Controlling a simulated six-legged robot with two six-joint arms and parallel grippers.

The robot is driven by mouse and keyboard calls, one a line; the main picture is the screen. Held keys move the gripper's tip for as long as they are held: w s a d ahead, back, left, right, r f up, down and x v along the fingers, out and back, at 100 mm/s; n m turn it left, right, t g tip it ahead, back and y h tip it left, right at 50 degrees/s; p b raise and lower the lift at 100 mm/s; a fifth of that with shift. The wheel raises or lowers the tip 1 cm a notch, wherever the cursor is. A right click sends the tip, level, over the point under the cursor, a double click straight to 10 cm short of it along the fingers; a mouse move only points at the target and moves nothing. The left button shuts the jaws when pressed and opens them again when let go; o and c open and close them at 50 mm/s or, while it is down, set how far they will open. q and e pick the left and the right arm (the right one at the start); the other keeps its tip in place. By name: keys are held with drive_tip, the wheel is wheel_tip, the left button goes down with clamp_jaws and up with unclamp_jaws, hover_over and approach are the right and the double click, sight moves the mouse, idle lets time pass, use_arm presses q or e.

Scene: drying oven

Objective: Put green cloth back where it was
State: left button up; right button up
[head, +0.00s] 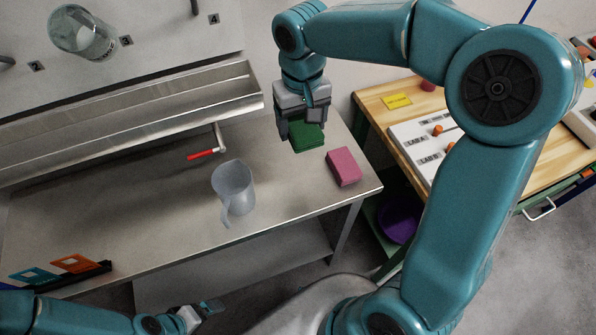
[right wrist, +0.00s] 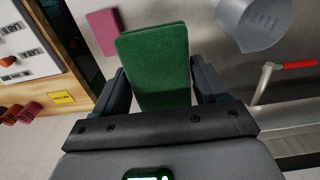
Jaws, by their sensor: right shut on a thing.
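The green cloth (head: 306,136) is a folded, block-like pad between the fingers of my right gripper (head: 303,122), over the right end of the metal table. In the right wrist view the green cloth (right wrist: 155,62) sits between both fingers of my right gripper (right wrist: 158,88). I cannot tell whether its lower side touches the table. A pink cloth (head: 343,167) lies on the table just right of it and also shows in the right wrist view (right wrist: 104,27). My left gripper (head: 200,312) is at the bottom of the head view, with its jaws unclear.
A grey pitcher (head: 233,188) stands left of the green cloth on the metal table (head: 150,215). A red-handled valve (head: 205,153) is behind it. A wooden bench (head: 385,100) with a white panel stands at right. A rack (head: 60,275) sits at the table's front left.

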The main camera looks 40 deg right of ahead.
sight(302, 180)
wheel_tip(302, 180, down, 18)
drive_tip(key=shift+s+d+r+p, duration=0.1)
drive_tip(key=shift+s+r+p, duration=0.05)
drive_tip(key=shift+p, duration=0.15)
drive_tip(key=shift+f, duration=0.45)
drive_tip(key=shift+f+b, duration=0.2)
drive_tip(key=shift+b, duration=0.1)
drive_tip(key=o, duration=1)
drive_tip(key=shift+r, duration=0.1)
